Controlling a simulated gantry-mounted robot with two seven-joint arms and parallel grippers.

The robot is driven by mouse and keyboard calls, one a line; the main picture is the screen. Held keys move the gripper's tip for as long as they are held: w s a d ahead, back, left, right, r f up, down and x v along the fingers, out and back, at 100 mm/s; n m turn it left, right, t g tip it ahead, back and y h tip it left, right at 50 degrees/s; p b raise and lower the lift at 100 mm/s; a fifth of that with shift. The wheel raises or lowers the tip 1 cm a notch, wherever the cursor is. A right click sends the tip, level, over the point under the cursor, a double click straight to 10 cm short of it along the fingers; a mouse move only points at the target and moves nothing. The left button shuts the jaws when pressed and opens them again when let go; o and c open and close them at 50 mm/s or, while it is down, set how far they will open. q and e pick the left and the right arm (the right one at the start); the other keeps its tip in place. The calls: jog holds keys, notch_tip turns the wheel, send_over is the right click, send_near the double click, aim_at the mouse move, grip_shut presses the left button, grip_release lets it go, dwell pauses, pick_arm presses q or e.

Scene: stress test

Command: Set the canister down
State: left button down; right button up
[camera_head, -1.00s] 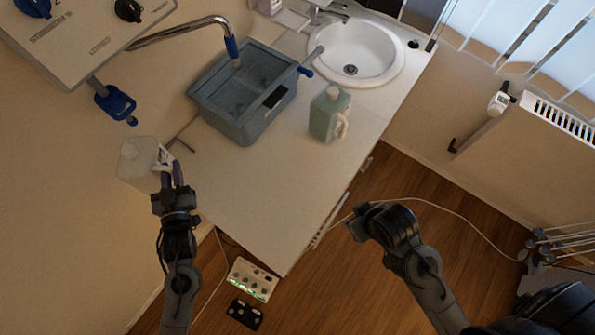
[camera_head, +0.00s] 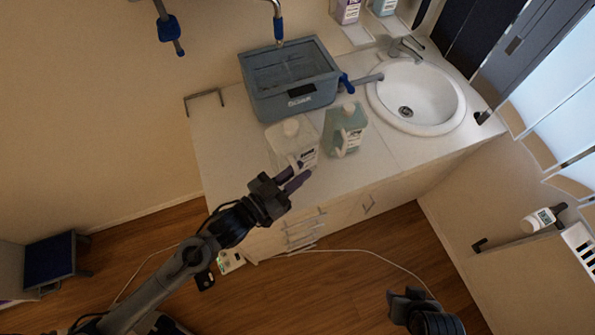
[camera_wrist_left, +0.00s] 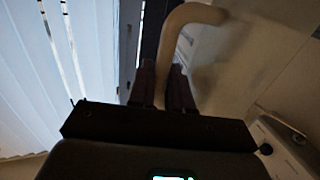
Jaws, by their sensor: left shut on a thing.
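A whitish translucent canister (camera_head: 288,137) with a pale cap is at the front of the counter (camera_head: 228,150) in the head view. My left gripper (camera_head: 297,177) is shut on its handle, which also shows between the fingers in the wrist view (camera_wrist_left: 172,50). The canister looks close to upright; I cannot tell whether its base touches the counter, as the gripper hides part of it. A green canister (camera_head: 344,136) stands just to its right. My right gripper (camera_head: 408,296) is low in the head view, away from the counter, its jaw opening unclear.
A grey-blue tub (camera_head: 290,105) stands behind the canisters, under a spout. A round white sink (camera_head: 440,98) is set in the counter at the right. The counter's left part is clear. A white cable (camera_head: 345,251) lies on the floor.

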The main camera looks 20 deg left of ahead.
aim_at(276, 169)
pick_arm(q)
jog(key=w+a+f, duration=0.1)
jog(key=f, duration=0.1)
jog(key=w+a+f+m+g+h, duration=0.1)
jog(key=w+a+f, duration=0.1)
jog(key=w+a+f+h, duration=0.1)
jog(key=a+f, duration=0.1)
jog(key=shift+w+a+f+m+g+b, duration=0.15)
jog(key=shift+w+f+m+g+b, duration=0.1)
jog(key=shift+w+m+g+b, duration=0.15)
jog(key=shift+f, duration=2.15)
jog(key=shift+f+b, duration=0.15)
jog(key=shift+b, duration=0.15)
jog(key=c, duration=1.1)
grip_release()
jog(key=shift+o, duration=0.2)
jog(key=shift+r, duration=0.2)
